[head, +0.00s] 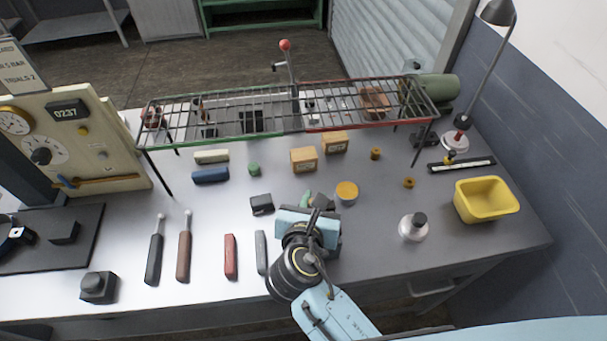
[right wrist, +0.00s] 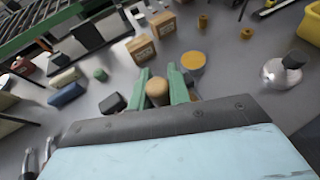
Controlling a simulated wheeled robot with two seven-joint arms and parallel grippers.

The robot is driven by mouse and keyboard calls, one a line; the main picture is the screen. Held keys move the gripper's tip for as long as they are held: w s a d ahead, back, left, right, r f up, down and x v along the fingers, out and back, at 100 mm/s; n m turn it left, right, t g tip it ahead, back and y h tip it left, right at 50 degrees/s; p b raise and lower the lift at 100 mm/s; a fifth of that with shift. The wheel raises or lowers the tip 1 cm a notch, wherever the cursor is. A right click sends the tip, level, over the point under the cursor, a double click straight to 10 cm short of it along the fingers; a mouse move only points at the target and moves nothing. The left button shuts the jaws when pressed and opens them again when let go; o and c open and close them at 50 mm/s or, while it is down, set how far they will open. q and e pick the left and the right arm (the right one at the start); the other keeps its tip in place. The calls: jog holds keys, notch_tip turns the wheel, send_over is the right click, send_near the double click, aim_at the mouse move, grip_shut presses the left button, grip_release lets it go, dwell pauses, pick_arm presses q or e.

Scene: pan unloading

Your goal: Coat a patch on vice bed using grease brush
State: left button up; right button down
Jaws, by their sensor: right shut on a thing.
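My right gripper (head: 318,204) is over the middle of the bench, and its green fingers (right wrist: 165,88) show in the right wrist view. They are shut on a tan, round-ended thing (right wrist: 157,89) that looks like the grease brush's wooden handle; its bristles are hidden. A round tin with an orange-yellow top (head: 347,190) stands just beyond the gripper and also shows in the right wrist view (right wrist: 193,63). I cannot tell for sure which thing is the vice bed; a dark plate with a black block (head: 64,232) lies at the left. My left gripper is not in view.
A wire rack (head: 250,117) spans the bench's back. Two handled tools (head: 155,258) (head: 184,255), a red bar (head: 231,258) and a black block (head: 98,287) lie at the left front. A yellow bin (head: 486,199) and a pale, dark-topped container (head: 413,228) stand right.

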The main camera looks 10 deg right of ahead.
jog(key=shift+a, duration=0.9)
jog(key=shift+a+r+p, duration=0.15)
jog(key=shift+r+p, duration=0.1)
jog(key=shift+p, duration=0.2)
notch_tip(320, 180, up, 8)
jog(key=p, duration=0.5)
jog(key=shift+f, duration=0.2)
jog(key=shift+f, duration=0.1)
